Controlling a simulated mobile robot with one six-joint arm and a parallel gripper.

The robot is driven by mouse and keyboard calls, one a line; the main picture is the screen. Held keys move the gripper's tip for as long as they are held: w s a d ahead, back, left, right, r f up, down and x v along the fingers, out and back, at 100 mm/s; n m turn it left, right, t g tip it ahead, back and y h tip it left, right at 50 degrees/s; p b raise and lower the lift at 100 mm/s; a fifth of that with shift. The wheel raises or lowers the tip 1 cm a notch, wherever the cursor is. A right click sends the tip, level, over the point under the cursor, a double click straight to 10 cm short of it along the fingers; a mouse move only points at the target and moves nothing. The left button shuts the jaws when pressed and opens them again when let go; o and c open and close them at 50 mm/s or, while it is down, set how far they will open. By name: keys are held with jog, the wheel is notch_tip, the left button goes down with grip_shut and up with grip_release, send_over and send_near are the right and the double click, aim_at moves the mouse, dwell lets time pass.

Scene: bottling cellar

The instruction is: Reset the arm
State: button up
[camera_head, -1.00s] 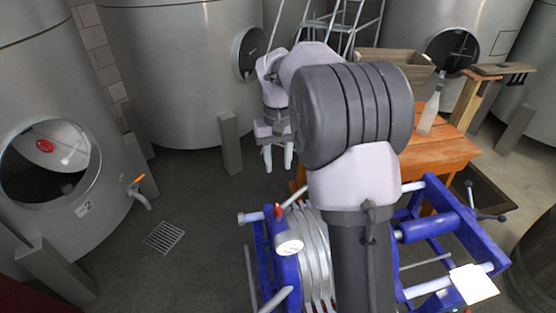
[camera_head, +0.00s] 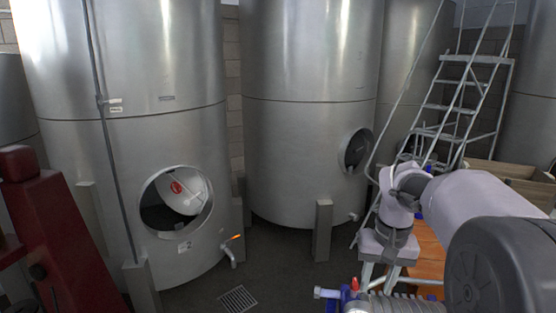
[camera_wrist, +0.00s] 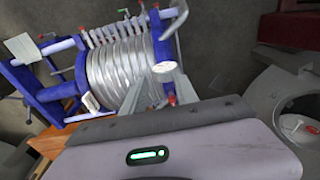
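My gripper (camera_head: 380,276) hangs at the right of the head view with its fingers pointing down. The two fingers stand apart with a gap between them, and I see nothing held. In the wrist view my gripper (camera_wrist: 158,90) shows two pale fingers in front of the blue-framed plate filter (camera_wrist: 75,62). I cannot tell the exact distance between fingertips and filter. My arm is bent and fills the lower right of the head view. Only the top of the plate filter (camera_head: 385,303) shows there, at the bottom edge.
Steel tanks (camera_head: 310,130) stand behind; one has an open round hatch (camera_head: 160,215) and a tap (camera_head: 231,255) with an orange handle. A floor drain (camera_head: 238,298) lies in front. A ladder (camera_head: 463,95), wooden table (camera_head: 428,262) and wooden crate (camera_head: 505,172) are right; a red machine (camera_head: 55,230) is left.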

jog(key=s+a+f+t+b, duration=0.1)
jog(key=s+a+f+b, duration=0.3)
jog(key=s+f+b, duration=0.2)
jog(key=s+a+f+m+t+y+b, duration=0.1)
jog(key=s+a+f+t+b, duration=0.1)
jog(key=s+f+b, duration=0.4)
jog(key=s+a+f+m+t+b, duration=0.1)
jog(key=s+a+f+b, duration=0.4)
jog(key=s, duration=0.5)
jog(key=f+b, duration=0.1)
jog(key=b, duration=0.1)
jog(key=shift+s+a+t+y+b, duration=0.25)
jog(key=shift+a+t+y+b, duration=0.05)
jog(key=shift+a+t+y, duration=0.1)
